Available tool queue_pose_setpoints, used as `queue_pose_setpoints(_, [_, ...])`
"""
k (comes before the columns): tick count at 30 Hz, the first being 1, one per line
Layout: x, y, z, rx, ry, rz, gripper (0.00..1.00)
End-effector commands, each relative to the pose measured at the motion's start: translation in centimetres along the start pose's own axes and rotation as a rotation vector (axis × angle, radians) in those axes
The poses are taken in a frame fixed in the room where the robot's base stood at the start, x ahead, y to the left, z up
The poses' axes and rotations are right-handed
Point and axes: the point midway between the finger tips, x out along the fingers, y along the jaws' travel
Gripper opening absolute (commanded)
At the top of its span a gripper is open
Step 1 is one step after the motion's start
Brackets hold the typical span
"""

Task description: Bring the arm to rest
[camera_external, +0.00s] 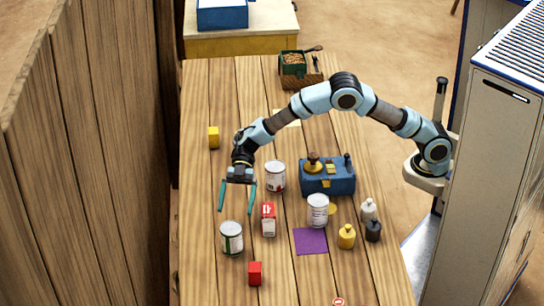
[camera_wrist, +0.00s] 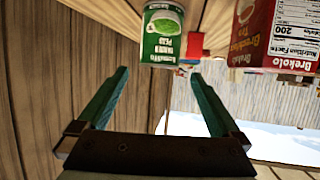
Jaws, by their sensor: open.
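My gripper (camera_external: 236,210) hangs from the bent arm over the left part of the wooden table (camera_external: 210,90), with its two teal fingers apart and nothing between them. The fingers also show spread and empty in the wrist view (camera_wrist: 162,105). A green-labelled can (camera_external: 231,238) stands just below the gripper in the external view and appears beyond the fingertips in the wrist view (camera_wrist: 163,38). A red and white carton (camera_external: 268,219) stands to the right of the gripper and shows at the upper right of the wrist view (camera_wrist: 280,35). Whether the fingers touch anything is not clear, but none appears held.
A blue box with weights (camera_external: 328,178), two more cans (camera_external: 275,176) (camera_external: 318,210), several small bottles (camera_external: 347,237), a purple square (camera_external: 310,241), a red block (camera_external: 255,273) and a yellow block (camera_external: 213,137) are on the table. The table's far left is clear.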

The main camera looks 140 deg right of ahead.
Motion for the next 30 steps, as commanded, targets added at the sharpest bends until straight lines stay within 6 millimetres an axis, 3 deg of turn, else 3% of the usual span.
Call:
queue_pose_setpoints(6, [0.4, -0.1, -1.1, -0.006, 0.007, 0.025, 1.0])
queue_pose_setpoints(11, [2.3, -0.9, -6.6, -0.017, 0.034, 0.203, 1.0])
queue_pose_setpoints(14, [3.1, -2.9, -10.0, 0.014, 0.004, 0.375, 1.0])
queue_pose_setpoints(17, [2.8, -6.5, -11.0, 0.081, -0.092, 0.521, 1.0])
queue_pose_setpoints(19, [2.1, -10.3, -10.3, 0.144, -0.196, 0.589, 1.0])
queue_pose_setpoints(23, [-0.5, -18.8, -7.1, 0.267, -0.425, 0.636, 1.0])
queue_pose_setpoints(30, [-6.0, -33.7, -1.4, 0.434, -0.782, 0.548, 1.0])
